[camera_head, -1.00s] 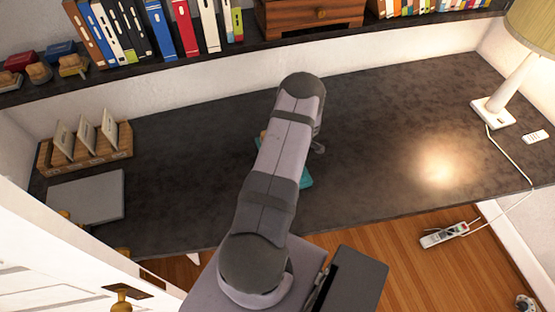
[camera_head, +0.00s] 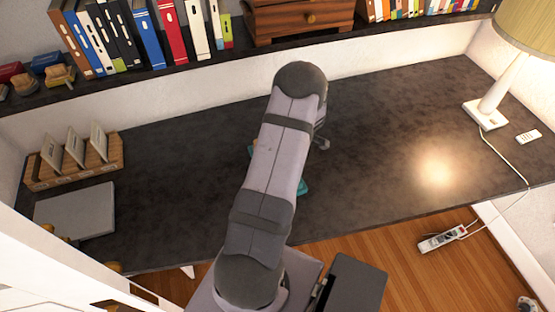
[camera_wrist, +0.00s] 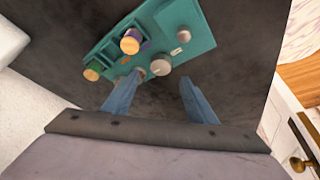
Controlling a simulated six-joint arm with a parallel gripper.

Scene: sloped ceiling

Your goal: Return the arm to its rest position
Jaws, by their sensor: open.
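My arm stretches out over the dark desk (camera_head: 390,130) in the head view and hides most of my gripper there. In the wrist view my gripper (camera_wrist: 160,95) is open, its two bluish fingers apart with nothing between them but the desk surface. A teal tray (camera_wrist: 200,45) with several small round pieces lies just beyond the fingertips, near the left one. In the head view only small edges of this teal tray (camera_head: 304,187) show beside the arm.
A wooden card holder (camera_head: 75,165) and a grey flat box (camera_head: 75,212) are at the desk's left. A lamp (camera_head: 495,95) and a small white remote (camera_head: 528,137) are at the right. A shelf with books (camera_head: 150,35) runs along the back. The desk's right half is mostly clear.

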